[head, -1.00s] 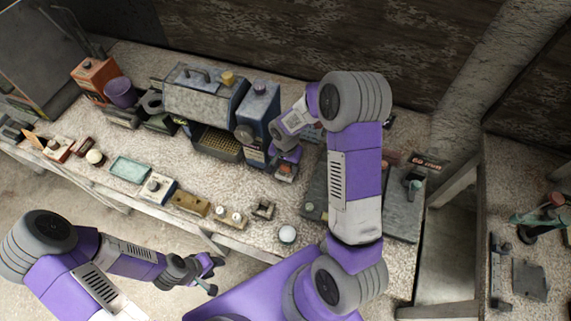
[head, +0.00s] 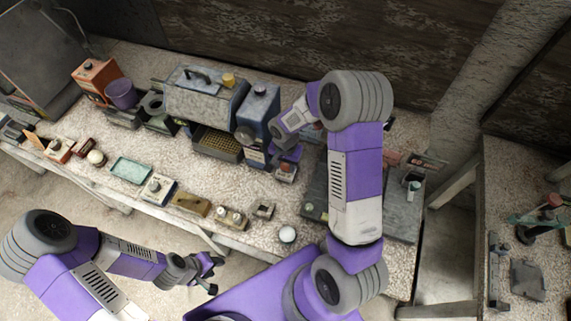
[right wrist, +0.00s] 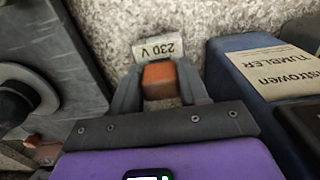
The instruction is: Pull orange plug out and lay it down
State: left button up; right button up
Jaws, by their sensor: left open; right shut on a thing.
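The orange plug (right wrist: 159,82) is in the right wrist view, between the two grey fingers of my right gripper (right wrist: 161,72). The gripper is shut on it. Just beyond the plug is a pale block marked "230 V" (right wrist: 158,50); I cannot tell how far the plug sits in it. In the head view my right gripper (head: 287,153) is low beside a tall blue box, and the plug cannot be made out there. My left gripper (head: 210,273) is open and empty, in front of the bench's front edge.
The tall blue box (head: 259,112) stands close to my right gripper; its label (right wrist: 272,70) shows in the wrist view. A red-topped button box (head: 286,172) is just in front. Small boxes and a green tray (head: 131,168) line the front. Bare bench (head: 225,185) lies between.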

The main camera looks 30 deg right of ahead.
jog(key=shift+r+p, duration=1.15)
jog(key=shift+r, duration=0.8)
